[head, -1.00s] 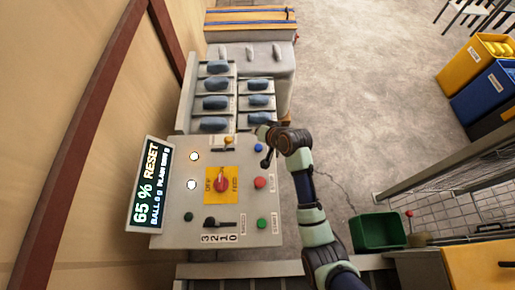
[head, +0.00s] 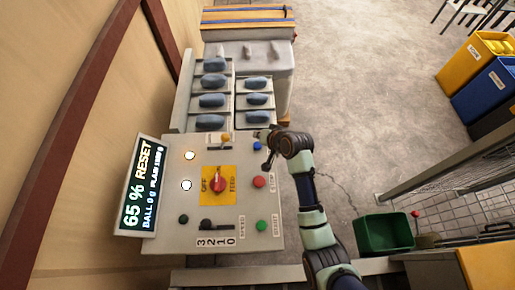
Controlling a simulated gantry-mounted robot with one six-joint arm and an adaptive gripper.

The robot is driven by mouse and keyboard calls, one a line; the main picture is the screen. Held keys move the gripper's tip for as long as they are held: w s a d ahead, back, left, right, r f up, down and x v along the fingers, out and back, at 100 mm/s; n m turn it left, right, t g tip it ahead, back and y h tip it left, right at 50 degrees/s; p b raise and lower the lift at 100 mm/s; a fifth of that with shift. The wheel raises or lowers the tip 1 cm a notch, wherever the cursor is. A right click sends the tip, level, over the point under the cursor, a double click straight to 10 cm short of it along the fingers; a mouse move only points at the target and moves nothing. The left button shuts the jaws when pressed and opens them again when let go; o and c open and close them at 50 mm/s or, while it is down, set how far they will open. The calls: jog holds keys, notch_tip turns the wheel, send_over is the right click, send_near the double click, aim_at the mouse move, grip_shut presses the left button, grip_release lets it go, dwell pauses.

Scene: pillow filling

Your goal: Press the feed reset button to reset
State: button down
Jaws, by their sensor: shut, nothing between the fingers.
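The grey control panel (head: 205,237) carries several buttons. A blue button (head: 258,146) sits near its upper right edge, with a red button (head: 259,182) and a green button (head: 261,225) below. I cannot read a reset label beside the blue button. The display (head: 141,188) at the left reads "65 %" and "RESET". My gripper (head: 266,165) is shut and empty over the panel's right edge, close beside the blue button. I cannot tell its height above the panel or whether it touches anything.
A red knob (head: 218,184) on a yellow plate and a black lever (head: 207,225) stand on the panel. Trays with blue-grey items (head: 212,100) lie beyond it. A green bin (head: 384,234) stands at the right. Open floor (head: 370,110) lies right of the trays.

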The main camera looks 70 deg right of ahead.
aim_at(259, 146)
jog(key=shift+f+b, duration=0.85)
jog(key=shift+f, duration=1.1)
jog(key=shift+f, duration=0.1)
jog(key=shift+f, duration=0.3)
jog(key=shift+f+b, duration=0.4)
jog(key=shift+f, duration=0.15)
dwell(0.5)
jog(key=shift+r+p, duration=0.95)
jog(key=shift+p, duration=0.1)
notch_tip(259, 146, up, 5)
jog(key=p, duration=0.5)
jog(key=shift+r, duration=0.1)
